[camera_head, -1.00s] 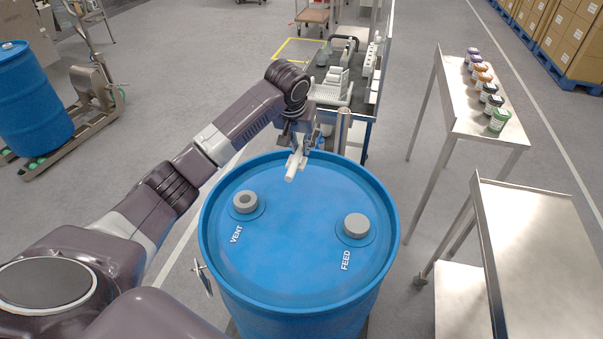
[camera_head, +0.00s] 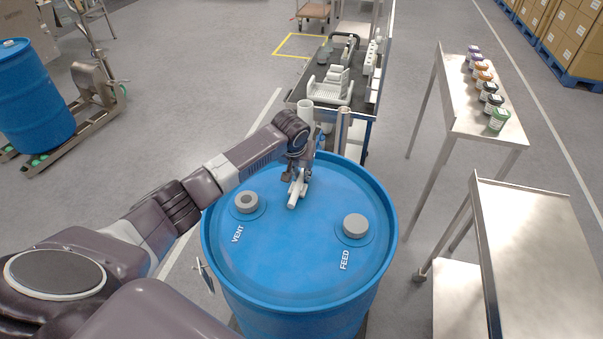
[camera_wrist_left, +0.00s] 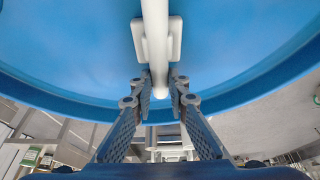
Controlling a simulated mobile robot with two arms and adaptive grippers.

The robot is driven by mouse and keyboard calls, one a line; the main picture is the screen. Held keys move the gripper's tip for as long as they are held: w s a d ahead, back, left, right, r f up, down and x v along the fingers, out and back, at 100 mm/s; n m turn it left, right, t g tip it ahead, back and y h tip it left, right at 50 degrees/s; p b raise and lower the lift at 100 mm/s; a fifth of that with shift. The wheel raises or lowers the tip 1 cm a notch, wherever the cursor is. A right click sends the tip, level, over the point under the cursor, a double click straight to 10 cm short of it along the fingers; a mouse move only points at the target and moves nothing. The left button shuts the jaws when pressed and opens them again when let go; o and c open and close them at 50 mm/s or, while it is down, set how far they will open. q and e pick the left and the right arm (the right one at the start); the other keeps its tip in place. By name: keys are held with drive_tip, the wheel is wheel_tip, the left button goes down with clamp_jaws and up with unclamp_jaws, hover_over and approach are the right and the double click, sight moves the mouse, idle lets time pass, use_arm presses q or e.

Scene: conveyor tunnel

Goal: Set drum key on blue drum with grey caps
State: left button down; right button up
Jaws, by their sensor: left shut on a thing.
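The drum key is a white bar with a crosspiece; in the head view the drum key (camera_head: 296,192) is over the far part of the blue drum's lid. My left gripper (camera_head: 299,174) is shut on it. The wrist view shows the key (camera_wrist_left: 156,35) between and beyond the fingers (camera_wrist_left: 160,88); whether it touches the lid is unclear. The blue drum (camera_head: 290,245) stands upright, with a grey cap (camera_head: 246,201) marked VENT, dark in its middle, at left and a plain grey cap (camera_head: 355,225) marked FEED at right. My right gripper is out of view.
A cart (camera_head: 367,107) with white parts stands behind the drum. A steel table (camera_head: 462,105) with several small jars is at right, and an empty steel cart (camera_head: 545,235) is nearer. Another blue drum (camera_head: 35,100) stands far left. The lid's middle is clear.

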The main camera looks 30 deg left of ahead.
sight(298, 186)
use_arm(q)
drive_tip(key=shift+f, duration=0.1)
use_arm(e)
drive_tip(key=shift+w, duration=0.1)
use_arm(q)
drive_tip(key=c, duration=2.1)
unclamp_jaws()
drive_tip(key=shift+o, duration=1.1)
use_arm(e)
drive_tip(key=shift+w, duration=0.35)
use_arm(q)
drive_tip(key=b+v, duration=0.2)
drive_tip(key=v, duration=1)
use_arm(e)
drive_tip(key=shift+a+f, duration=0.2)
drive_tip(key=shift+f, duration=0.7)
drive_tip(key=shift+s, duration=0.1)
